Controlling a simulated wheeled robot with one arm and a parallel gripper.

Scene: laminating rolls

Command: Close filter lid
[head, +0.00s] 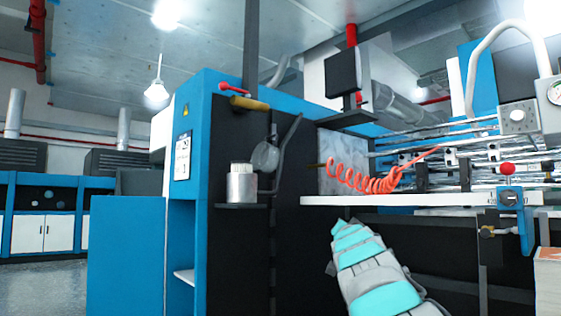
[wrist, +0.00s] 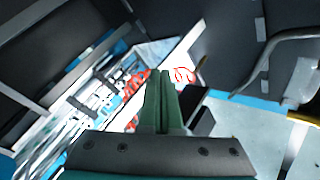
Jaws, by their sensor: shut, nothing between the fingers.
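A silver-grey canister (head: 241,185), which looks like the filter, stands upright on a small ledge of the dark machine panel in the head view. A round grey disc (head: 265,157), apparently its lid, is tilted up at the canister's upper right, so the lid looks open. A grey bent lever (head: 289,142) rises beside the disc. My gripper (head: 345,228) is below and to the right of the canister, apart from it. In the wrist view my gripper's green fingers (wrist: 160,78) are together and empty. I cannot clearly make out the lid there.
A red coiled hose (head: 365,180) hangs right of the canister, above a white ledge (head: 420,199). A blue cabinet side (head: 127,255) stands at left. Space before the dark panel looks clear.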

